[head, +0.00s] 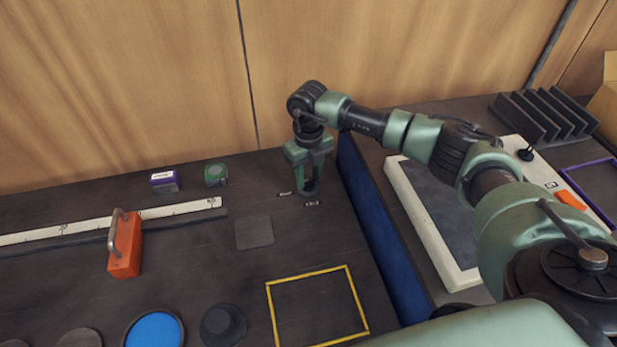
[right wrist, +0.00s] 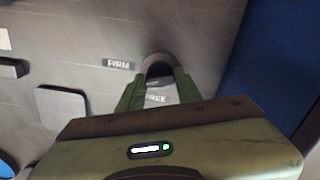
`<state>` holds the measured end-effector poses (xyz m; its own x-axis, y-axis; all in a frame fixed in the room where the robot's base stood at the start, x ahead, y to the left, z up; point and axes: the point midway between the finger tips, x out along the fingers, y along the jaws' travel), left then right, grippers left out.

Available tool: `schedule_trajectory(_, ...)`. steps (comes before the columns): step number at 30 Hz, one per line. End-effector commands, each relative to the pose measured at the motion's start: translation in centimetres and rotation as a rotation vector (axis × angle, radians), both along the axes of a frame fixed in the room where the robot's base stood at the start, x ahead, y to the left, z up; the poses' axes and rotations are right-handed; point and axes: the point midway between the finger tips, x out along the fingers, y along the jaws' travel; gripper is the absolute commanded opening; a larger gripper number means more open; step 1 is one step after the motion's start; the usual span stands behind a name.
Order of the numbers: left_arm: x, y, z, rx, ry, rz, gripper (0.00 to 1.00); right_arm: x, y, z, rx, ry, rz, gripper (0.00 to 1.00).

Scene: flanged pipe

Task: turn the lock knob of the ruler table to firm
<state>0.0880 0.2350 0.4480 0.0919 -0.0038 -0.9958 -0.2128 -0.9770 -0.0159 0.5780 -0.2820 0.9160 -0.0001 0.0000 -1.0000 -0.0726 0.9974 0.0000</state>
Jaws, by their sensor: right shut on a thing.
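My right gripper (head: 308,188) points down at the back right of the dark ruler table (head: 200,260). It is shut on the dark lock knob, which shows in the right wrist view (right wrist: 157,64) as a rounded dark shape between the green fingertips. In that view the FIRM label (right wrist: 118,64) lies left of the knob. The FREE label (right wrist: 158,98) lies between the fingers, partly covered. The fingers hide much of the knob, and I cannot tell which way it points. My left gripper is not in view.
A white ruler (head: 70,228) lies along the table, with an orange handled block (head: 125,248) at it. A purple box (head: 164,181) and a green tape measure (head: 216,175) stand behind. A yellow frame (head: 318,305) lies in front. A blue side wall (head: 370,225) rises close to the right.

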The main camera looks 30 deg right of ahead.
Motion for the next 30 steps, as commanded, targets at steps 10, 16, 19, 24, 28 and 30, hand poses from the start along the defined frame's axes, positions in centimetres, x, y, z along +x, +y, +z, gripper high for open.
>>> schedule_trajectory(10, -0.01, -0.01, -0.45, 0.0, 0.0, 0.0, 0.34, 0.03, -0.03, 0.01, 0.0, -0.001, -0.236, 0.0)
schedule_trajectory(16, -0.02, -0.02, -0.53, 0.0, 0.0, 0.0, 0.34, 0.02, -0.04, 0.02, 0.0, -0.001, -0.309, 0.0)
schedule_trajectory(19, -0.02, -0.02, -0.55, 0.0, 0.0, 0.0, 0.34, 0.01, -0.04, 0.03, 0.0, 0.0, -0.329, 0.0)
schedule_trajectory(24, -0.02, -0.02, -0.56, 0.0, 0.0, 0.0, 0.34, 0.01, -0.05, 0.04, 0.0, 0.0, -0.344, 0.0)
schedule_trajectory(28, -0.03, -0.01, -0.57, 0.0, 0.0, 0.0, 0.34, 0.02, -0.04, 0.04, 0.0, 0.0, -0.345, 0.0)
schedule_trajectory(30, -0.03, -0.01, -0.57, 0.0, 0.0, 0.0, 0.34, 0.02, -0.05, 0.04, 0.0, 0.0, -0.345, 0.0)
